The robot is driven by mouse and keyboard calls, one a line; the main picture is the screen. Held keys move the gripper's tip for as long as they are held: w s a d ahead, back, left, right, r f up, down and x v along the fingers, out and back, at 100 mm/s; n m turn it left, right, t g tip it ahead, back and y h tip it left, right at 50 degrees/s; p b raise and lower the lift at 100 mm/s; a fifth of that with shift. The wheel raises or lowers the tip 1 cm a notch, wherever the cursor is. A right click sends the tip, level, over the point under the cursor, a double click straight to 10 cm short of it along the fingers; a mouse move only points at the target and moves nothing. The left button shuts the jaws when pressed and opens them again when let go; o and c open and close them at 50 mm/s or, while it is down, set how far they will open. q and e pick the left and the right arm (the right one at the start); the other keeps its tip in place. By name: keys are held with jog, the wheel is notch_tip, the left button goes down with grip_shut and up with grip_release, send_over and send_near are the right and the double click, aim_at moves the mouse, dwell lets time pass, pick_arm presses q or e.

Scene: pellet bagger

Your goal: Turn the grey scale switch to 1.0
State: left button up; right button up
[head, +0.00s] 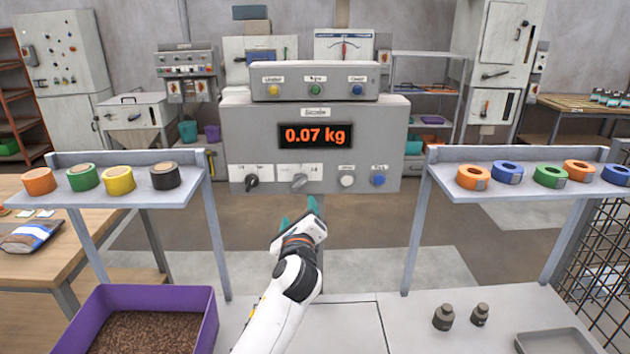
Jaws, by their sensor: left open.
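The grey scale switch (300,182) is a knob on the lower front of the grey scale box (362,113). Its label is too small to read, so I cannot tell its setting. The display (315,135) on the box reads 0.07 kg. My left gripper (298,213) has teal fingertips and is open and empty. In the picture it is just below the grey switch, apart from it. My right gripper is not in view.
A black switch (252,183) is left of the grey one; a white button (347,181) and a blue button (378,180) are right. Tape shelves (130,197) flank the box. A purple bin (209,325) of pellets and two weights (443,317) stand in front.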

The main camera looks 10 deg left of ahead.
aim_at(300, 185)
pick_arm(q)
jog(key=x, duration=0.8)
jog(key=r+p+x, duration=0.1)
jog(key=x, duration=0.3)
jog(key=c, duration=1)
